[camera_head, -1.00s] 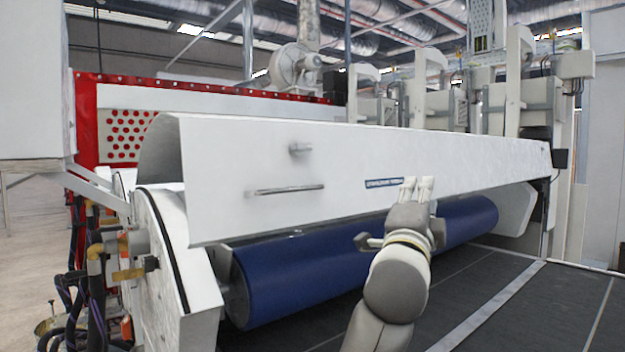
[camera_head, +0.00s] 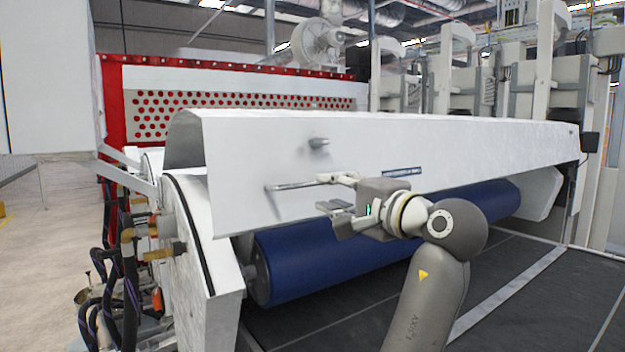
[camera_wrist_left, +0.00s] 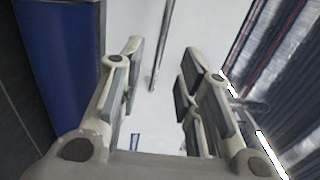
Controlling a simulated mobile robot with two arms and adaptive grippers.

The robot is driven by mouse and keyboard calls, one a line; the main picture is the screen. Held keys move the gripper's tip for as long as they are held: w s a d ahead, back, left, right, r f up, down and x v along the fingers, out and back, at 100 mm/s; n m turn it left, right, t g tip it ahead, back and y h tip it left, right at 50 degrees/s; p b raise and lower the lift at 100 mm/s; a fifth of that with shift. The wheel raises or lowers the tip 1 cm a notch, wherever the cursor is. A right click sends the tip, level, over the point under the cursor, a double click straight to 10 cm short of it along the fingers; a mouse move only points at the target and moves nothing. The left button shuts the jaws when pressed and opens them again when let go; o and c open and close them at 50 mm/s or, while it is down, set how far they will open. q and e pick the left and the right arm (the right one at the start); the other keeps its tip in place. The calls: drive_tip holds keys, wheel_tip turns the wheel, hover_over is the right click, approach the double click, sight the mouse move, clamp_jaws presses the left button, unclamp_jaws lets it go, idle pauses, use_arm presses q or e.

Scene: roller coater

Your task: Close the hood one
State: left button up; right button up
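The white hood (camera_head: 450,140) is a long panel over a blue roller (camera_head: 330,255); its lower edge hangs in front of the roller's upper part. A thin grey bar handle (camera_head: 288,187) is on its front, left of a small blue label (camera_head: 401,172). My left gripper (camera_head: 326,192) is open at the right end of the handle. In the left wrist view the handle (camera_wrist_left: 163,40) shows between the open fingers, without clear contact. The handle's right end is hidden by the gripper in the head view. My right gripper is not in view.
A grey knob (camera_head: 318,143) sticks out of the hood above the handle. Hoses and brass fittings (camera_head: 130,260) crowd the machine's left end. A dark flat bed (camera_head: 530,300) lies in front of the roller. Open floor (camera_head: 45,240) is at the far left.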

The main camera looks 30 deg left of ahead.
sight(311, 185)
use_arm(q)
drive_tip(key=p+x, duration=0.2)
drive_tip(key=x, duration=0.5)
drive_tip(key=shift+a+r+p, duration=0.15)
drive_tip(key=shift+a+p, duration=0.15)
drive_tip(key=shift+p, duration=0.05)
drive_tip(key=shift+w+a, duration=0.25)
drive_tip(key=shift+a, duration=0.15)
clamp_jaws()
